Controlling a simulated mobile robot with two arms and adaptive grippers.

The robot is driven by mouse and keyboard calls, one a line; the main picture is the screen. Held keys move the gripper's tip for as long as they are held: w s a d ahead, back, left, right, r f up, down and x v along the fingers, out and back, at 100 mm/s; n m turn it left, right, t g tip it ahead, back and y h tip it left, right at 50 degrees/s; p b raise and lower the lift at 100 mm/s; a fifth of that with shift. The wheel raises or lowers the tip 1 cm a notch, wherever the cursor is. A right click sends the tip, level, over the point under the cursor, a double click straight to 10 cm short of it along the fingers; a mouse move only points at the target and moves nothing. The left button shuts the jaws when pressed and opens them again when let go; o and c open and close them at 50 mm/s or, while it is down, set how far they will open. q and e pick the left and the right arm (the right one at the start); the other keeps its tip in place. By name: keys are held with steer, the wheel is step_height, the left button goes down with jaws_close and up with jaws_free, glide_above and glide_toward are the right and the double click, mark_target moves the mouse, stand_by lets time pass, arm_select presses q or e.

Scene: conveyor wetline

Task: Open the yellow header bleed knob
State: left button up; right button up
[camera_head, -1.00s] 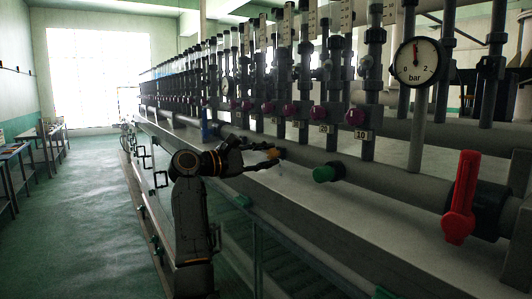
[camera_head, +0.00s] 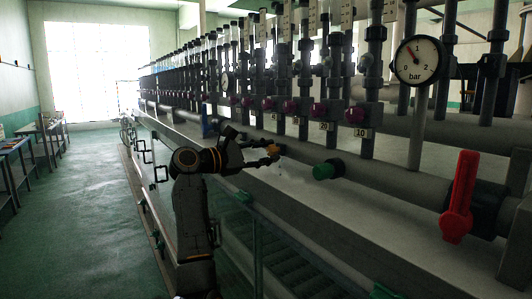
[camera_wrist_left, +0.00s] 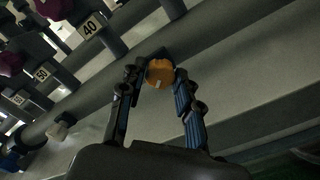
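The yellow header bleed knob (camera_head: 273,149) sits on the long grey header pipe, left of the green knob. In the left wrist view the knob (camera_wrist_left: 160,72) shows orange-yellow with a small white mark, between my fingertips. My left gripper (camera_head: 268,153) reaches it from the left, and its two fingers (camera_wrist_left: 161,76) flank the knob and appear to press on its sides. Small pale drops (camera_head: 283,172) show just below the knob. My right gripper is not in view.
A green knob (camera_head: 323,171) and a red lever (camera_head: 460,196) lie farther right along the pipe. A pressure gauge (camera_head: 418,61) stands above, its needle a little below 1 bar. Purple knobs (camera_head: 354,115) and numbered tubes line the rack.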

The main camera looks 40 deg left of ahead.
arm_select(q)
steer(key=shift+o, duration=1.4)
steer(key=shift+s, duration=0.1)
steer(key=v, duration=1.1)
steer(key=shift+s+a, duration=0.25)
steer(key=shift+s, duration=0.05)
steer(key=shift+f, duration=0.1)
